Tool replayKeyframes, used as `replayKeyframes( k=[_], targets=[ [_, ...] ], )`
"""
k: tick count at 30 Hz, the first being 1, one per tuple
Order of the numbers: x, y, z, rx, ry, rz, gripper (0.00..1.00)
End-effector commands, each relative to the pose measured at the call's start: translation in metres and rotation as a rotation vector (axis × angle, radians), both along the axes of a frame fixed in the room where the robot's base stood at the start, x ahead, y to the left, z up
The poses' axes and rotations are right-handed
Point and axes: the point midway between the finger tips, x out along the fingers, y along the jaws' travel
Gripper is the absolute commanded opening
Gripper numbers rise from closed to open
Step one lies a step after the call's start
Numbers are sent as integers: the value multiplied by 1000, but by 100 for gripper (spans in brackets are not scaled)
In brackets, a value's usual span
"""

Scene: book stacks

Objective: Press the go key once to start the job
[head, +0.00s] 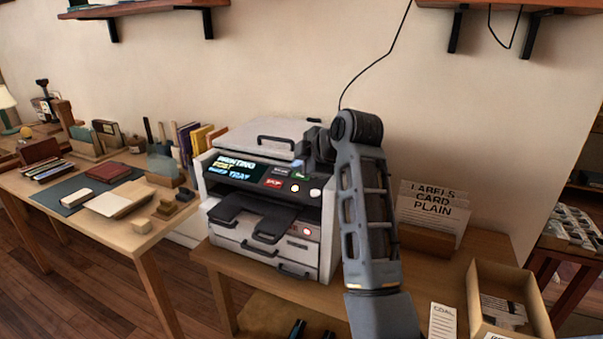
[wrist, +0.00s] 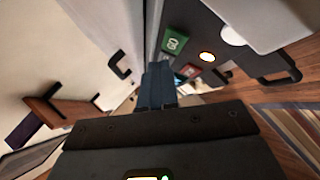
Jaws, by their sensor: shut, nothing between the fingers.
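A white and black printer (head: 268,235) stands on the wooden table. Its lit display (head: 236,170) reads "PRINTING" on top, with smaller lines below that seem to name post and a hand tray. The green go key (head: 301,175) is on the panel right of the display, partly hidden by my gripper; it also shows in the wrist view (wrist: 173,40). A red stop key (head: 273,183) is lower left of it, also in the wrist view (wrist: 191,69). My gripper (head: 316,152) is shut and empty, above the panel by the go key. Its fingertips (wrist: 158,70) look apart from the key in the wrist view.
A lit round button (head: 294,188) and a white round knob (head: 315,191) sit below the go key. Paper trays (head: 240,212) jut from the printer's front. A label holder (head: 432,215) and an open box (head: 508,300) stand to the right.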

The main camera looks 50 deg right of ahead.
Motion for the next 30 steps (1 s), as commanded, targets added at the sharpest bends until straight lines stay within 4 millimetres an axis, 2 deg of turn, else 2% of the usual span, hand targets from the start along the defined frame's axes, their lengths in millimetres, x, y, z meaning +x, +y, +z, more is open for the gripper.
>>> replayKeyframes(
  k=[1,16,30],
  targets=[
    [-1,1,8,0,0,0,0],
    [-5,13,49,0,0,-1,0],
    [-6,16,52,1,0,-1,0]
  ],
)
